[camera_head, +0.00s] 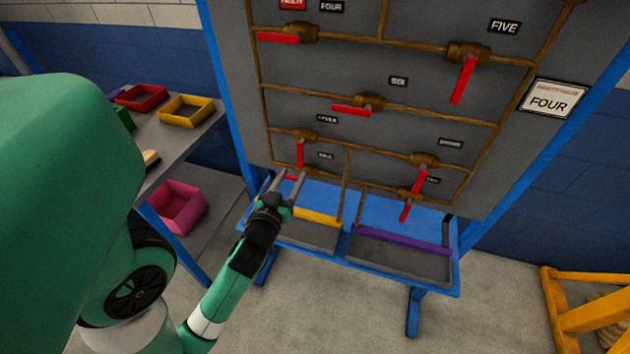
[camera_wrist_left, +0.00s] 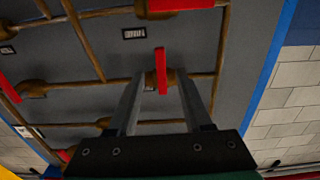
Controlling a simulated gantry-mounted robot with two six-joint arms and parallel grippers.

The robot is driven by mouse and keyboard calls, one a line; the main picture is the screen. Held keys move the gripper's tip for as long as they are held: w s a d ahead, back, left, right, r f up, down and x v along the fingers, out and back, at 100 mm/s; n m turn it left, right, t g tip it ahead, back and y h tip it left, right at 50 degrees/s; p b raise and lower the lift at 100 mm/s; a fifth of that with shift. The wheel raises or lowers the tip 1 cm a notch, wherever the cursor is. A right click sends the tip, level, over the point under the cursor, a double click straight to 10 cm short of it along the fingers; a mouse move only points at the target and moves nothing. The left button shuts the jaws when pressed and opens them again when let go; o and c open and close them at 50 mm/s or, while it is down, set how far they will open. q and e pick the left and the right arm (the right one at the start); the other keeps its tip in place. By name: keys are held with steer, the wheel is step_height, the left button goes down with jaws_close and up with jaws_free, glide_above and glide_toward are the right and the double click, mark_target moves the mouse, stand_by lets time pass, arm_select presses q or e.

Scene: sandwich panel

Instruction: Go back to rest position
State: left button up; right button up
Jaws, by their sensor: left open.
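My left gripper (camera_head: 284,178) is open in front of the lower left of the grey valve panel (camera_head: 440,120). In the wrist view, its two fingers (camera_wrist_left: 160,88) stand apart, with an upright red valve handle (camera_wrist_left: 161,68) between them in the picture. I cannot tell whether the fingers touch the handle. In the head view, a red handle (camera_head: 299,153) hangs just above the fingertips, and another red handle (camera_head: 290,178) is partly hidden by the gripper. My right gripper is not in view.
Brown pipes with several red-handled valves cover the panel. Below it, a blue-framed shelf (camera_head: 345,262) has yellow-edged and purple-edged trays. A side table (camera_head: 190,132) with coloured bins stands at the left. A yellow frame (camera_head: 575,310) stands at the lower right. Floor is clear in front.

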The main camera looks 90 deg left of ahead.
arm_select(q)
steer(key=shift+v, duration=0.8)
